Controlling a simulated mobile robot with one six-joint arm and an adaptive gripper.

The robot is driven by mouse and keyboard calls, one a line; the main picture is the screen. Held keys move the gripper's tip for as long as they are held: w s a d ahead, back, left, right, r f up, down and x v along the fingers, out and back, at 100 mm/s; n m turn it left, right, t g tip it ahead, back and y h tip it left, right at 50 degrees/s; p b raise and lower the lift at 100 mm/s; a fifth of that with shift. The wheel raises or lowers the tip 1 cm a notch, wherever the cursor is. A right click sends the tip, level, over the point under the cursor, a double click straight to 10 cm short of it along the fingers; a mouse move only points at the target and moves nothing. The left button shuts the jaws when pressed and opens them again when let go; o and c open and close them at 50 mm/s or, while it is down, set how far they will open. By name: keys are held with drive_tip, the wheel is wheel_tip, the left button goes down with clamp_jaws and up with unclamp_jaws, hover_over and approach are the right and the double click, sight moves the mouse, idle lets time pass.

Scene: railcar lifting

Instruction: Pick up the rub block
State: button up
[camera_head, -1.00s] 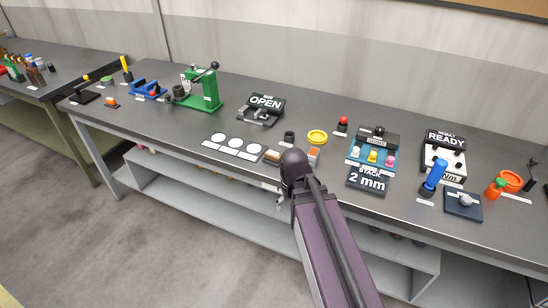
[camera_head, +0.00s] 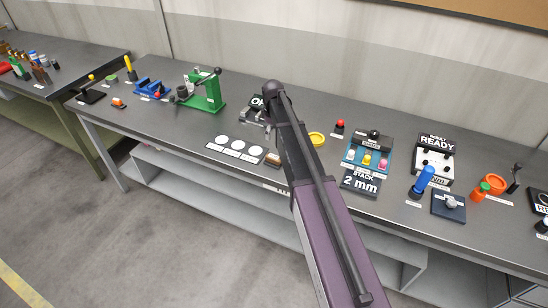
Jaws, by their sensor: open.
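A small brown and tan block (camera_head: 272,160) lies on the workbench (camera_head: 190,128), just right of a row of three white discs (camera_head: 238,146). It looks like the rub block, but its label is too small to read. My arm reaches up over the bench, right of this block, with its wrist end in front of the OPEN sign. The small orange block and the dark cylinder near the bench middle are hidden behind my arm.
A yellow ring (camera_head: 317,139) and a blue tray (camera_head: 368,157) stand right of my arm. A green press (camera_head: 208,93) and blue vise (camera_head: 149,88) are at left. A READY fixture (camera_head: 434,160) and blue handle (camera_head: 423,182) are at right.

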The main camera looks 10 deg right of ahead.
sight(274, 156)
drive_tip(key=shift+w, duration=0.1)
idle(0.3)
wheel_tip(274, 156, down, 9)
drive_tip(key=b, duration=0.8)
drive_tip(key=shift+r+b, duration=0.2)
drive_tip(key=shift+b, duration=0.15)
drive_tip(key=shift+f, duration=0.1)
drive_tip(key=f+b, duration=0.3)
drive_tip(key=shift+s+d, duration=0.1)
drive_tip(key=shift+s, duration=0.2)
drive_tip(key=shift+f+b, duration=1)
drive_tip(key=shift+b, duration=0.1)
clamp_jaws()
